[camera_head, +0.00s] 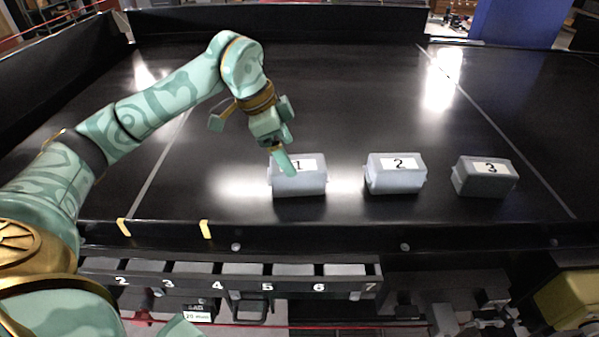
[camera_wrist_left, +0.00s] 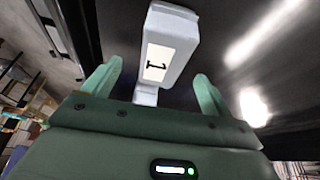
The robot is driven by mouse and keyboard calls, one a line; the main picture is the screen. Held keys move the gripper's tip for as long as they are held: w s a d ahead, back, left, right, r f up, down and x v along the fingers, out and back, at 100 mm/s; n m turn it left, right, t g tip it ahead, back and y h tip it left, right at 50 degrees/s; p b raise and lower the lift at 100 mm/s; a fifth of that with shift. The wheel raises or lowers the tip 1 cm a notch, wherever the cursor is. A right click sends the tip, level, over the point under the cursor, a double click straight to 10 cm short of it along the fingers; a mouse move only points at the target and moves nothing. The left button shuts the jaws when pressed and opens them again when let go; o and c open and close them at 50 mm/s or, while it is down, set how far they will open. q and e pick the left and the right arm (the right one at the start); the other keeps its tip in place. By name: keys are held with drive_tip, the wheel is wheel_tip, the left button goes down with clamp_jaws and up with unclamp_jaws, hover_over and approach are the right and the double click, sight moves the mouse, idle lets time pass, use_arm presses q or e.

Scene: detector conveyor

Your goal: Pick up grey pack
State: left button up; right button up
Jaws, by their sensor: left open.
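Three grey packs with white number labels lie in a row on the black conveyor: pack 1 (camera_head: 300,186), pack 2 (camera_head: 394,181) and pack 3 (camera_head: 486,183). My left gripper (camera_head: 286,163) reaches down over pack 1, and a finger covers part of its label in the head view. In the left wrist view my left gripper (camera_wrist_left: 160,84) is open, its green fingers spread apart. Pack 1 (camera_wrist_left: 178,32) shows ahead of and between them, its label visible. I cannot tell whether the fingers touch it. My right gripper is not in view.
The black conveyor (camera_head: 340,100) has raised dark walls at the back and left. Along its front edge are yellow marks (camera_head: 206,229). Below hangs a rack of numbered slots (camera_head: 240,283). The conveyor behind the packs is clear.

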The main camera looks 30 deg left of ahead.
sight(295, 164)
use_arm(q)
drive_tip(key=x, duration=0.3)
drive_tip(key=shift+w+f, duration=0.2)
drive_tip(key=shift+w, duration=0.05)
drive_tip(key=shift+d+f, duration=0.1)
drive_tip(key=shift+f, duration=0.2)
drive_tip(key=p+x, duration=0.1)
drive_tip(key=x, duration=0.3)
drive_tip(key=shift+f, duration=0.25)
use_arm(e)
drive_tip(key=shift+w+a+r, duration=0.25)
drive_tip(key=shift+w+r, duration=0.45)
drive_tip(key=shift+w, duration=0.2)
use_arm(q)
drive_tip(key=shift+f, duration=0.15)
drive_tip(key=c, duration=1.2)
drive_tip(key=shift+c, duration=0.8)
